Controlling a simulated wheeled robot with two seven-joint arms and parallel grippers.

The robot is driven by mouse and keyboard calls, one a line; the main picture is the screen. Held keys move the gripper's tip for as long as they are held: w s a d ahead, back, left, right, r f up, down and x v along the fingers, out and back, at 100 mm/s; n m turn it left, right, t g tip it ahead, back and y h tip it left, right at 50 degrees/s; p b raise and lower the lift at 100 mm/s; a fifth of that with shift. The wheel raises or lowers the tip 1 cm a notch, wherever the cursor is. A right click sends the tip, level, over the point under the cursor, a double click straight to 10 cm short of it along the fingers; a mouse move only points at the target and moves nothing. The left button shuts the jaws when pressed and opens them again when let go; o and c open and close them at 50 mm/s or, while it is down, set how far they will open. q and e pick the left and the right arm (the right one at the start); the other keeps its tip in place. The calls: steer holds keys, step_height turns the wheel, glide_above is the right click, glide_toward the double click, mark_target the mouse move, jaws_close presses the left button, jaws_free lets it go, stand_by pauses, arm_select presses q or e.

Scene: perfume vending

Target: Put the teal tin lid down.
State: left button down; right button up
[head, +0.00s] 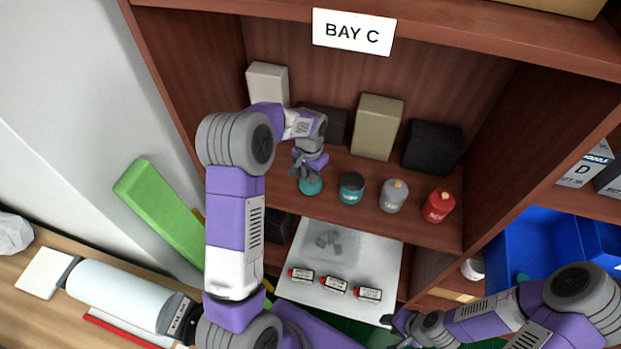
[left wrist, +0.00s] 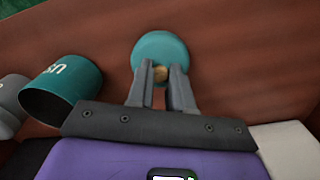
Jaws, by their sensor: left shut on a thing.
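My left gripper (head: 309,172) is shut on the teal tin lid (head: 311,187), down at the shelf of Bay C. In the left wrist view its fingers (left wrist: 160,75) pinch the lid's small gold knob, and the round teal lid (left wrist: 158,46) lies beyond them. I cannot tell whether the lid touches the shelf. The teal tin (head: 351,190) stands upright just right of the lid, with a dark, open top; it also shows in the left wrist view (left wrist: 65,85). My right gripper (head: 398,322) is low at the right, its fingers unclear.
A grey tin (head: 393,197) and a red tin (head: 439,207) stand right of the teal tin. Boxes, such as a beige one (head: 377,127) and a black one (head: 433,147), stand behind. Below is a white tray (head: 385,262) with small red-capped bottles.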

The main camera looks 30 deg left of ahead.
arm_select(q)
steer(key=shift+f, duration=0.7)
steer(key=shift+f, duration=0.2)
steer(key=c, duration=1)
jaws_free()
steer(key=shift+r, duration=0.15)
steer(key=shift+r, duration=0.3)
step_height(320, 180, up, 12)
steer(key=shift+f+p, duration=0.2)
steer(key=shift+p, duration=0.75)
steer(key=shift+f, duration=0.1)
